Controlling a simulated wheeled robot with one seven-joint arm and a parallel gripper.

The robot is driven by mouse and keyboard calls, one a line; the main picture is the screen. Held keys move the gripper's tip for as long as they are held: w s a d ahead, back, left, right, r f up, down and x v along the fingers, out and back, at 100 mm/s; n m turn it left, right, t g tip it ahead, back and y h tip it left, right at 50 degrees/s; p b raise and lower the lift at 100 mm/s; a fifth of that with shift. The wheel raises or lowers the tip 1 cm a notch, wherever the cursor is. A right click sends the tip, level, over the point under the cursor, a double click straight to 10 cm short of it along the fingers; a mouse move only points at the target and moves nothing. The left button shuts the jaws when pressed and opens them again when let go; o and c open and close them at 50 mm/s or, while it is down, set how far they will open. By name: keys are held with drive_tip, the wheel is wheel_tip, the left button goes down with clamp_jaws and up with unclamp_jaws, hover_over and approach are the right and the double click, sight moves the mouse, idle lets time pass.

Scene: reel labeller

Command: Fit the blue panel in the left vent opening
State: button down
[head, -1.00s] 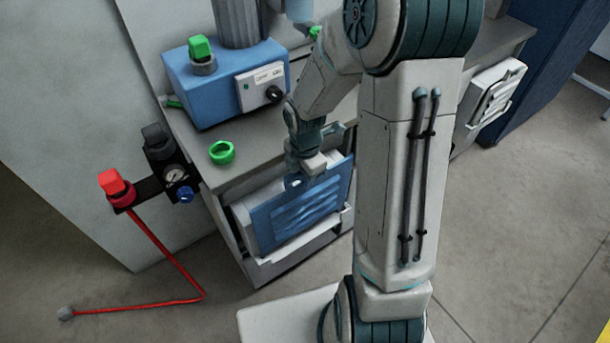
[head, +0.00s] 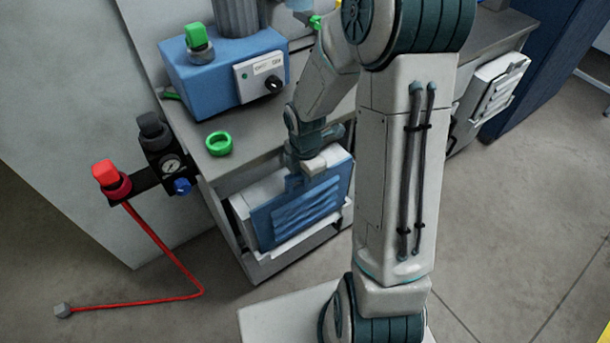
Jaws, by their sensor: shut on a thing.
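The blue panel (head: 300,213) has several slots and stands upright, slightly tilted, in front of the left vent opening in the cabinet front. My gripper (head: 313,168) is shut on the panel's top edge. The white frame of the left vent opening (head: 240,210) shows at the panel's left side and below it. The panel covers most of the opening, so I cannot tell whether it is seated or still a little in front.
A white slotted panel (head: 497,90) sits at the right vent. On the bench are a blue box (head: 215,75) with a green knob and a green ring (head: 219,143). A red valve (head: 110,180) with a red hose stands at left. The floor at right is clear.

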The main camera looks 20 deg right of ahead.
drive_tip(key=shift+f+b, duration=0.95)
drive_tip(key=shift+f, duration=0.55)
drive_tip(key=c, duration=1.2)
unclamp_jaws()
wheel_tip(320, 180, up, 13)
drive_tip(key=p, duration=0.3)
drive_tip(key=shift+r, duration=0.45)
drive_tip(key=shift+s+r, duration=0.15)
drive_tip(key=shift+r, duration=0.15)
drive_tip(key=s+r+m+t+p, duration=0.2)
drive_tip(key=s+r+m+p, duration=0.3)
drive_tip(key=s+r+m, duration=0.8)
drive_tip(key=r+m, duration=0.1)
drive_tip(key=m, duration=0.7)
drive_tip(key=shift+s+m+t, duration=0.15)
drive_tip(key=shift+m+t, duration=0.25)
